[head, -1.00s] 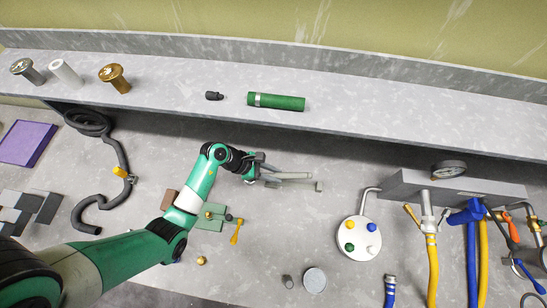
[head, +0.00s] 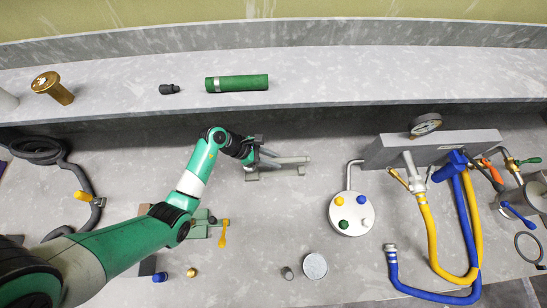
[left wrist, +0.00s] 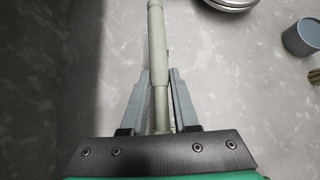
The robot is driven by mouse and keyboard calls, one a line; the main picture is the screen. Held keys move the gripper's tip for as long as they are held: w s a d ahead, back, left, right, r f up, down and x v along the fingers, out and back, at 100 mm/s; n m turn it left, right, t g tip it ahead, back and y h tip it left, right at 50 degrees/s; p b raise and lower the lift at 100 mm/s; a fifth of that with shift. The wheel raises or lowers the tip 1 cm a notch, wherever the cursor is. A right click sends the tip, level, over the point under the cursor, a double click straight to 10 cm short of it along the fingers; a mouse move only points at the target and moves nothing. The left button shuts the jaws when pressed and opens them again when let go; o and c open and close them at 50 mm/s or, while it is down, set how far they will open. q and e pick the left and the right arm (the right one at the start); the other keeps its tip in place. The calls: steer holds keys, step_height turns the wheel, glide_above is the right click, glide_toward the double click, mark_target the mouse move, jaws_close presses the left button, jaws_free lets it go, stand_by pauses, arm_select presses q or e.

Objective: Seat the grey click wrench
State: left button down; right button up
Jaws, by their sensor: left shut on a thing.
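The grey click wrench (head: 291,160) is held by my left gripper (head: 262,158), its free end pointing right in the head view. In the left wrist view the wrench (left wrist: 157,45) runs up the picture between the two fingers of my left gripper (left wrist: 162,85), which are shut on it. In the head view a low grey-green holder (head: 276,174) with raised ends shows just below the wrench. I cannot tell whether the wrench touches it. The gripper hides the wrench's near end. My right gripper is not in view.
A round plate with coloured knobs (head: 352,221) stands to the right, before a grey manifold (head: 381,155) with yellow and blue hoses. A grey tin (head: 314,266) is in front. A shelf (head: 330,87) runs behind with a green cylinder (head: 237,83). Bench between is bare.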

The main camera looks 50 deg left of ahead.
arm_select(q)
steer(key=shift+f+b, duration=1.8)
steer(key=shift+f, duration=0.55)
steer(key=shift+r, duration=0.15)
steer(key=shift+p, duration=0.45)
steer(key=shift+f, duration=0.2)
steer(key=shift+f+b, duration=1.15)
steer(key=shift+f, duration=0.05)
steer(key=c, duration=0.6)
jaws_free()
